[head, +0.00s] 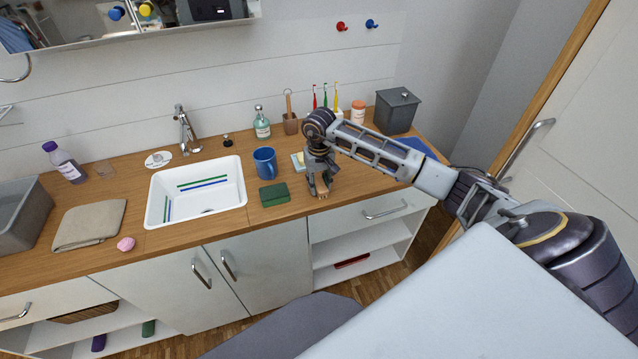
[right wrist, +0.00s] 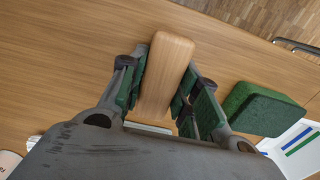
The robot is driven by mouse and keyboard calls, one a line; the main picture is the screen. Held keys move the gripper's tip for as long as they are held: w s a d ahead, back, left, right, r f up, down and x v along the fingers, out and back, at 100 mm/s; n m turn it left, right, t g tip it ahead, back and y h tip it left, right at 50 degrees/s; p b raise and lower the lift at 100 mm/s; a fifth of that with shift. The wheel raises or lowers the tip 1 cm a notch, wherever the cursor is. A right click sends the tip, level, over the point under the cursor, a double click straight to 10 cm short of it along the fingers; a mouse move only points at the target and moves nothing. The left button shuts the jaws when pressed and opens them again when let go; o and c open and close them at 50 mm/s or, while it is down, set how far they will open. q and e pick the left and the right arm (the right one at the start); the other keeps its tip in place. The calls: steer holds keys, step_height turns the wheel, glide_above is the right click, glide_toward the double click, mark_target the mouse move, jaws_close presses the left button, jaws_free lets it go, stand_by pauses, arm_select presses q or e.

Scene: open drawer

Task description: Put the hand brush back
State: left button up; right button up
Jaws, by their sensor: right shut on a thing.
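The hand brush (right wrist: 166,72) shows in the right wrist view as a plain pale wooden block between my right fingers. Its bristles are hidden. In the head view only a small bit of the brush (head: 322,193) shows under the fingertips. My right gripper (head: 319,185) points down at the counter near its front edge and is shut on the brush. In the right wrist view the gripper (right wrist: 165,105) has one green-padded finger on each side of the block. I cannot tell whether the brush touches the counter. My left gripper is not in view.
A dark green sponge (head: 274,195) lies left of the gripper, beside the white sink (head: 158,196). White cupboards and open shelves are below.

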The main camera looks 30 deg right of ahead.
mark_target(319, 182)
steer(key=o, duration=1)
steer(key=shift+r, duration=0.2)
steer(key=shift+r+b, duration=0.3)
steer(key=shift+r, duration=5.65)
